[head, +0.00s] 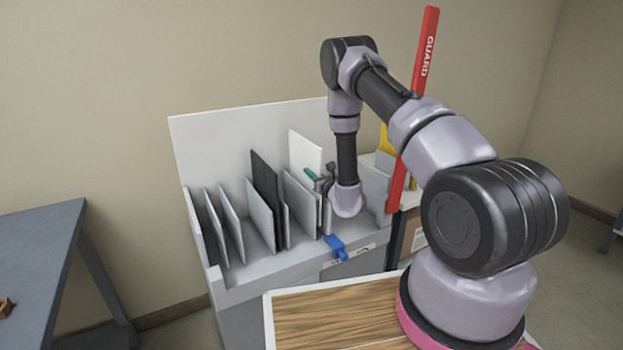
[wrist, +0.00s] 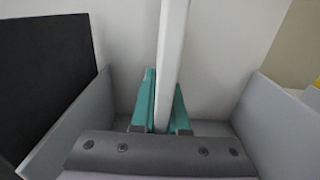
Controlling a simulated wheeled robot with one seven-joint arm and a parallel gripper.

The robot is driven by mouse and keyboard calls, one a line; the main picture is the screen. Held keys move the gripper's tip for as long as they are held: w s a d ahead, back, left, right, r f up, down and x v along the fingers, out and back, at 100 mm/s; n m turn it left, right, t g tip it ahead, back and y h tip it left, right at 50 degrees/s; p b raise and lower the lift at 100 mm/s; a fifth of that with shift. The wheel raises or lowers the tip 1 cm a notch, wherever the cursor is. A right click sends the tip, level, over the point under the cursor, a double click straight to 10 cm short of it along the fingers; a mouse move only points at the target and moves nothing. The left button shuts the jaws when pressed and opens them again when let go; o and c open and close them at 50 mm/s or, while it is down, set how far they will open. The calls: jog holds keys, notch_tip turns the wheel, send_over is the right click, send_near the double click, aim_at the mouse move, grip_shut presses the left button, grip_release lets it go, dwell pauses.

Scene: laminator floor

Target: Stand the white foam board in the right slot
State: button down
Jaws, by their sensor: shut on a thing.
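The white foam board (head: 304,150) stands upright near the right end of the grey slotted rack (head: 255,287). Its near edge (wrist: 171,60) rises between the teal fingers in the wrist view. My gripper (head: 316,177) is shut on that edge; the fingers also show in the wrist view (wrist: 160,108). The board is between a left grey divider (wrist: 72,122) and a right grey divider (wrist: 268,118), apart from both where visible. Its lower edge is hidden behind my gripper and the dividers, so I cannot tell whether it touches the rack floor.
A black board (head: 264,182) stands left of the white board. A red guard post (head: 425,60) rises at the right, close to my arm. A blue clip (head: 337,247) sits on the rack's front edge. A wood-topped surface (head: 335,315) lies in front; a blue-grey table (head: 38,250) stands left.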

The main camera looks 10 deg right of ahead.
jog(key=shift+f, duration=0.9)
jog(key=shift+f, duration=0.6)
jog(key=c, duration=0.9)
grip_release()
jog(key=v, duration=0.4)
jog(key=r+v, duration=0.1)
jog(key=v, duration=0.7)
jog(key=shift+r, duration=0.15)
